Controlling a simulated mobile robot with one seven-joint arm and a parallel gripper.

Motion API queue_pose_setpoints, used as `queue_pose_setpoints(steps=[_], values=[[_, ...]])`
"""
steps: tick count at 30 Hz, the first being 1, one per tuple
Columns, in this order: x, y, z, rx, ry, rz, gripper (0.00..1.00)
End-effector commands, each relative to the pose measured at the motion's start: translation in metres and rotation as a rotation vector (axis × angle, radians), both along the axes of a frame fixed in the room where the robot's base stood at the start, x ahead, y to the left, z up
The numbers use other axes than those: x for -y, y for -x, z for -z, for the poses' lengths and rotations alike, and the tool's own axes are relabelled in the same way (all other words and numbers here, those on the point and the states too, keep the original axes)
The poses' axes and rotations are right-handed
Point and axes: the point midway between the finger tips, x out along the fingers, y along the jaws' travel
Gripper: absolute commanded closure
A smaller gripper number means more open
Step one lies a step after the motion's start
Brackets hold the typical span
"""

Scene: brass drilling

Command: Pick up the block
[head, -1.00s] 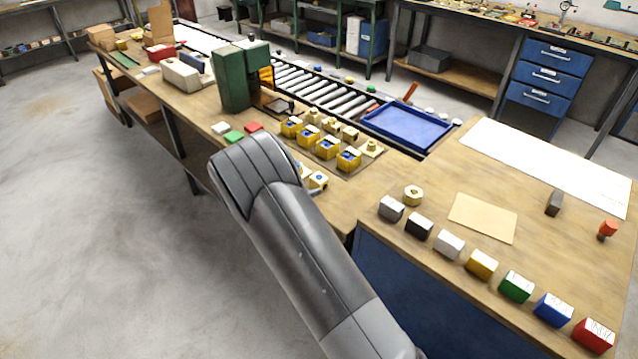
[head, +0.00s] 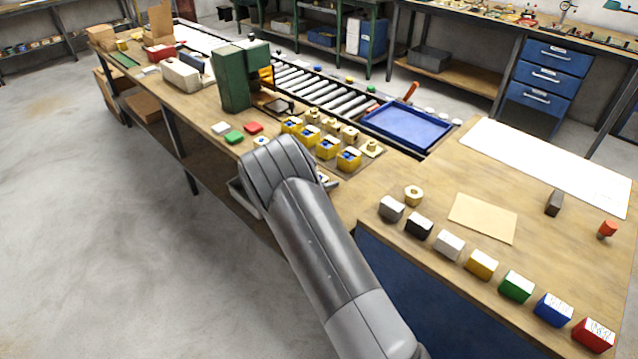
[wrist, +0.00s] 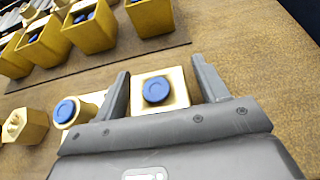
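In the wrist view a pale brass block (wrist: 176,105) with a blue disc on top sits between the two fingers of my gripper (wrist: 161,66). The fingers are apart, one on each side of the block; I cannot tell whether they touch it. A second pale block with a blue disc (wrist: 68,112) lies just left of the left finger, partly hidden by my gripper. In the head view my arm hides my gripper and the block between its fingers.
Several yellow blocks (wrist: 93,26) stand on a dark mat beyond my gripper. A hollow brass piece (wrist: 25,126) lies at the left. In the head view a green machine (head: 234,80), a blue tray (head: 408,126) and a row of coloured blocks (head: 481,264) share the bench. Bench to the right in the wrist view is clear.

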Motion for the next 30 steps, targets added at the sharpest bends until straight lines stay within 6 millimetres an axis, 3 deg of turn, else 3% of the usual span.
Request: queue_pose_setpoints(steps=[23,30], values=[[-0.0001,0.0004,0.0000,0.000,0.000,0.001,0.98],[0.0000,-0.0003,-0.0028,0.003,0.000,0.001,0.98]])
